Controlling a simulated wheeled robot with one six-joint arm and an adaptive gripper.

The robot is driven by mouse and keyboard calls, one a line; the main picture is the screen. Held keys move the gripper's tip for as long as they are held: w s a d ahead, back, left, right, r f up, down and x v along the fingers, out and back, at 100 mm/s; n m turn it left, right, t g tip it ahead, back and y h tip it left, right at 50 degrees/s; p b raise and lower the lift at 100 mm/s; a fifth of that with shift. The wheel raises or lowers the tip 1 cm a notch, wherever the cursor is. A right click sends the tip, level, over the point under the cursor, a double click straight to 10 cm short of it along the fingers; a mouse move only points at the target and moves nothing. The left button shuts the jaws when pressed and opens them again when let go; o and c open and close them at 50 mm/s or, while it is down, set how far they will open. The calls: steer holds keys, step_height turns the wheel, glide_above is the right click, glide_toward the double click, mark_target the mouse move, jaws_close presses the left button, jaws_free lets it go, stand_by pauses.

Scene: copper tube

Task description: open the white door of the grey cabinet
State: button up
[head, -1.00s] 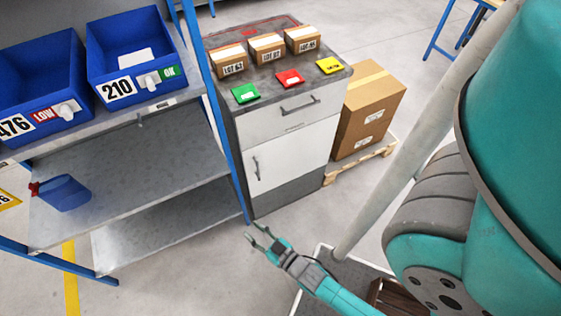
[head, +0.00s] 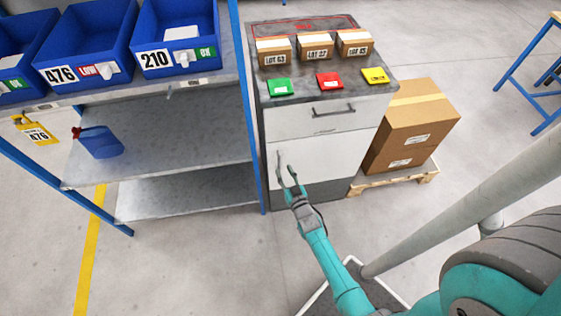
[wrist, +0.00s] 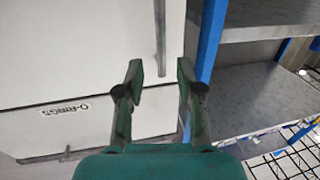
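The grey cabinet (head: 321,190) has a white door (head: 330,158) below a white drawer (head: 325,120); the door looks shut. In the wrist view the door (wrist: 80,50) fills the upper left. Its vertical bar handle (wrist: 160,38) shows just beyond my fingertips, in line with the gap between them. My gripper (head: 286,177) is in front of the door's left side, near the handle. In the wrist view my gripper (wrist: 160,75) is open, with a finger on each side and nothing visibly held. Whether the fingers touch the door cannot be told.
A blue-framed shelf (head: 244,90) stands close to the cabinet's left side. It carries blue bins (head: 95,40) and a blue jug (head: 98,142). A cardboard box (head: 412,125) on a pallet (head: 395,180) stands to the cabinet's right. The floor before the cabinet is largely clear.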

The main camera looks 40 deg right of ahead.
mark_target(279, 161)
steer(key=x, duration=0.5)
steer(key=shift+w+d, duration=0.1)
steer(key=shift+w, duration=0.3)
jaws_close()
